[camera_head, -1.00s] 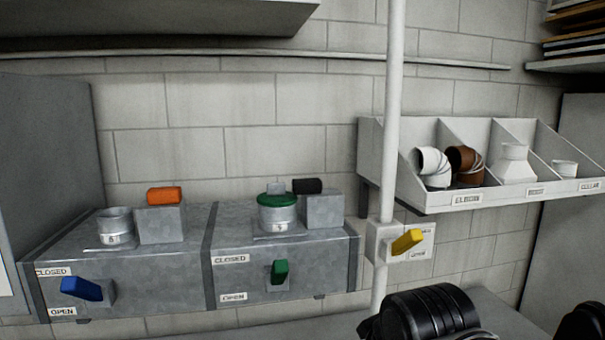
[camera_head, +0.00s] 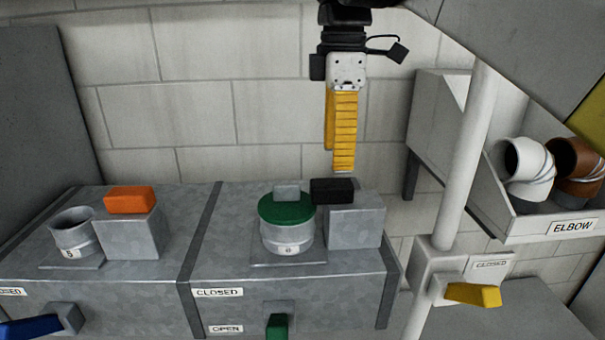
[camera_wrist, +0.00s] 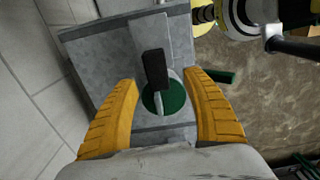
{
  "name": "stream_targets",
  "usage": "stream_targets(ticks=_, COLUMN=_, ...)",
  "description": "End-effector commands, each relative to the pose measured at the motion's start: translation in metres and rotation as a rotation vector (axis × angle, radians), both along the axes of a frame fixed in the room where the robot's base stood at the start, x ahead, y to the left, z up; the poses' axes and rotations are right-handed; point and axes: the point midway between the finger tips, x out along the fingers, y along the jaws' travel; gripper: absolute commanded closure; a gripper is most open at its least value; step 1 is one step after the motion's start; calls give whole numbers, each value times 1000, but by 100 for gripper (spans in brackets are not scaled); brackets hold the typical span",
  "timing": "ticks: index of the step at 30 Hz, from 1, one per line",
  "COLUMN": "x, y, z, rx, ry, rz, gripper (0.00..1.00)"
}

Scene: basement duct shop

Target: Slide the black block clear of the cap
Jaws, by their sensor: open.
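The black block (camera_head: 332,190) lies on the grey metal block (camera_head: 355,222) and reaches left over the edge of the green cap (camera_head: 286,209). The cap sits on a round metal collar (camera_head: 287,236) and has a small grey knob on top. In the wrist view the black block (camera_wrist: 156,70) lies between my fingers and partly covers the green cap (camera_wrist: 164,95). My gripper (camera_head: 342,168) has yellow fingers, points down and is just above the black block in the head view. In the wrist view my gripper (camera_wrist: 163,88) is open with its fingers wide apart and nothing held.
An orange block (camera_head: 130,199) rests on a second metal block beside an open collar (camera_head: 74,233) at left. A white pipe (camera_head: 468,150), a yellow lever (camera_head: 473,295) and an elbow bin (camera_head: 555,190) stand at right. A green lever (camera_head: 277,326) is on the duct front.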

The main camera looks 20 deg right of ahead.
Motion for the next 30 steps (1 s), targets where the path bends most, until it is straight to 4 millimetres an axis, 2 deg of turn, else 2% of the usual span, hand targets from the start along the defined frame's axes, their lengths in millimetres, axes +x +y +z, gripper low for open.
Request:
stream_targets(ticks=3, x=0, y=0, z=-24, rx=0, ry=-1, rz=-1, gripper=42)
stream_targets(ticks=9, x=0, y=0, z=-55, rx=0, ry=-2, rz=-2, gripper=42)
stream_targets(ticks=15, x=0, y=0, z=-67, rx=0, ry=-2, rz=-2, gripper=42)
stream_targets(ticks=22, x=0, y=0, z=-68, rx=0, ry=-2, rz=-2, gripper=42)
stream_targets(ticks=23, x=0, y=0, z=-68, rx=0, ry=-2, rz=-2, gripper=50)
stream_targets(ticks=27, x=0, y=0, z=-68, rx=1, ry=-2, rz=-2, gripper=93)
stream_targets(ticks=28, x=0, y=0, z=-68, rx=1, ry=-2, rz=-2, gripper=100)
stream_targets(ticks=30, x=0, y=0, z=-68, rx=0, ry=-2, rz=-2, gripper=100)
